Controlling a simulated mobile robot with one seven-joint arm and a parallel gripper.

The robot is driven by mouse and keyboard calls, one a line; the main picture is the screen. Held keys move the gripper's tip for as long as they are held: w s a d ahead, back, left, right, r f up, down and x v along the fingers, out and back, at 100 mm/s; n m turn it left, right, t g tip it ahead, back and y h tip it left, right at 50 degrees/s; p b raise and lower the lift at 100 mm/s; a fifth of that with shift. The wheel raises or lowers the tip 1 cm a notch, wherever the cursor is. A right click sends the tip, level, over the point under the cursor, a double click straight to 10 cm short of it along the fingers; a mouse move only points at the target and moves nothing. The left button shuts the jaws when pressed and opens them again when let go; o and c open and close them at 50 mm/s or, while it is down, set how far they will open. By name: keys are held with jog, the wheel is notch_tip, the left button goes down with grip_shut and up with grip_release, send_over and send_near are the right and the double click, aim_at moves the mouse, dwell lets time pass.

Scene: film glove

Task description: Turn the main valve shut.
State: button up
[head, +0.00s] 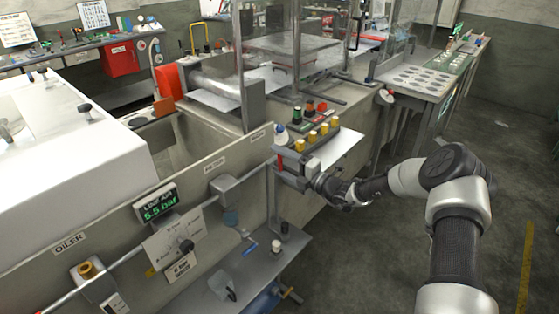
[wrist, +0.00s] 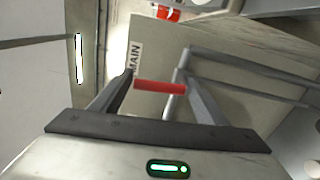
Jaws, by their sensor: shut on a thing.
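The main valve's red handle (wrist: 160,87) lies crosswise between my fingers in the wrist view, on a grey pipe (wrist: 176,103) and beside a label reading MAIN (wrist: 135,62). My gripper (wrist: 157,80) is shut on this handle. In the head view my gripper (head: 288,170) is at the right end of the machine's front panel. The red handle (head: 280,163) shows there as a small upright-looking strip, partly hidden by my fingers. I cannot tell how far the valve is turned.
A gauge reading 5.5 bar (head: 155,208) and a dial plate (head: 175,243) are on the panel to the left. Several yellow, red and green buttons (head: 318,130) stand just behind my gripper. A low shelf (head: 250,270) juts out below. The floor at right is clear.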

jog(key=shift+w+d+m, duration=0.1)
jog(key=shift+m, duration=0.4)
jog(key=o, duration=1.5)
jog(key=v, duration=1.7)
jog(key=shift+d, duration=0.2)
